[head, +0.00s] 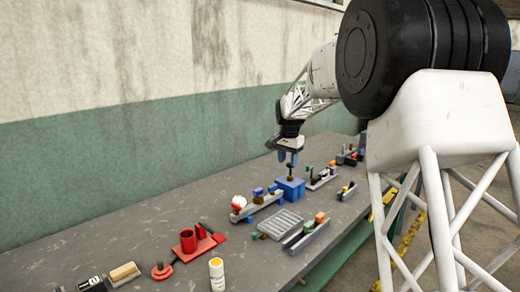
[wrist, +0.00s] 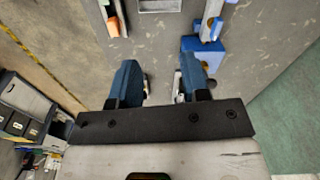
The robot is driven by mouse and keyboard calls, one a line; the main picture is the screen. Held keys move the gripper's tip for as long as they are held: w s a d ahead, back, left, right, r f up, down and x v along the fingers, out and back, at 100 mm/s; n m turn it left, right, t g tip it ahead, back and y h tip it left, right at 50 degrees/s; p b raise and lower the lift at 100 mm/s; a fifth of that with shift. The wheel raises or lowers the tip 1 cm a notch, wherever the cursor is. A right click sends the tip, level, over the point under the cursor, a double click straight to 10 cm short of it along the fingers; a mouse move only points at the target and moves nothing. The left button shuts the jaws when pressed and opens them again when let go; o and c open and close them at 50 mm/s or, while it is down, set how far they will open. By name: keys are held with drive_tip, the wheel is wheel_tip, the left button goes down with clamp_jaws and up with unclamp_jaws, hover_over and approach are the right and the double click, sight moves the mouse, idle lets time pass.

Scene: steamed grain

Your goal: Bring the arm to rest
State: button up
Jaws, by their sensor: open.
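My gripper (head: 289,160) hangs fingers-down above the workbench (head: 150,228) in the head view, close over a blue block (head: 290,190) with a small brownish piece on top. In the wrist view my gripper (wrist: 160,88) is open. A blue block (wrist: 209,56) shows just beyond the right fingertip in that view. I cannot tell whether the finger touches it.
Racks with small coloured parts (head: 258,207) stand around the blue block. A green-and-white wall (head: 130,150) runs behind the bench. Drawers (wrist: 25,105) stand off the bench.

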drive_tip(key=s+d+r+n+t, duration=0.1)
drive_tip(key=s+d+r+n, duration=0.15)
drive_tip(key=s, duration=1.25)
drive_tip(key=s+d+r+n, duration=0.1)
drive_tip(key=s+d+r, duration=0.25)
drive_tip(key=s, duration=1.15)
drive_tip(key=s+d+f+n, duration=0.1)
drive_tip(key=s+f, duration=0.3)
drive_tip(key=s, duration=1)
drive_tip(key=s+d+f+n+t, duration=0.1)
drive_tip(key=s+f, duration=0.3)
drive_tip(key=s, duration=1.1)
drive_tip(key=shift+f+n, duration=0.15)
drive_tip(key=shift+n, duration=0.5)
